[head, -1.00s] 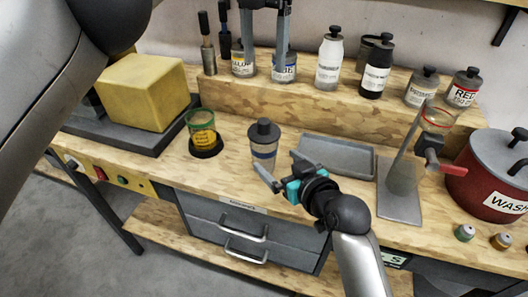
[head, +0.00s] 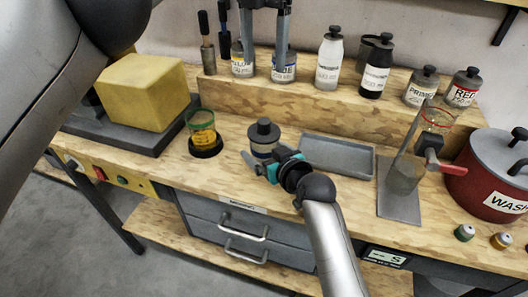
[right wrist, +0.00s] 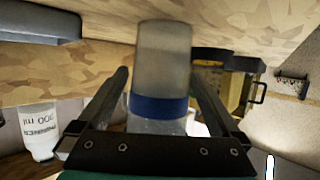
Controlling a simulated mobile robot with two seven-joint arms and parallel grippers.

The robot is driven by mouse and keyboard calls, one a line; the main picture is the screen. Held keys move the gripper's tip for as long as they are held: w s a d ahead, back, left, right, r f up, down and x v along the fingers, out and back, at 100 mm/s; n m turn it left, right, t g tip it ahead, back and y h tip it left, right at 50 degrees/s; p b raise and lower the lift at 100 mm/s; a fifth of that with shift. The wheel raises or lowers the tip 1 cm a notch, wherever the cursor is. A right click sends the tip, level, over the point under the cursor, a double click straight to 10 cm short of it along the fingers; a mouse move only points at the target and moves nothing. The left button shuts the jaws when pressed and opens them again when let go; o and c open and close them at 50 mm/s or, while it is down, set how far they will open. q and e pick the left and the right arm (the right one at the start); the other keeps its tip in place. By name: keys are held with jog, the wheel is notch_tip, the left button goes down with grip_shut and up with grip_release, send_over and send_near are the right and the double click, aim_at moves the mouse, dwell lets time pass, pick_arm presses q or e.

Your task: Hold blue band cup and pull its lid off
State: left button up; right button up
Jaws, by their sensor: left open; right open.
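The blue band cup (head: 263,147) stands upright on the bench with its dark grey lid (head: 264,128) on. My right gripper (head: 264,160) is at its near side, open, with its fingers to either side of the cup. In the upside-down right wrist view, the cup (right wrist: 163,60) and its blue band lie between the open fingers (right wrist: 160,85); firm contact does not show. My left gripper (head: 265,58) shows at the top as two grey fingers pointing down, spread apart and empty in front of labelled jars; its palm is out of view.
A green-rimmed cup with yellow contents (head: 203,125) stands left of the blue band cup. A grey tray (head: 338,155) lies close on the right, with a metal stand (head: 402,190) beyond. Bottles line the raised shelf (head: 300,98) behind.

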grip_shut()
dwell(0.7)
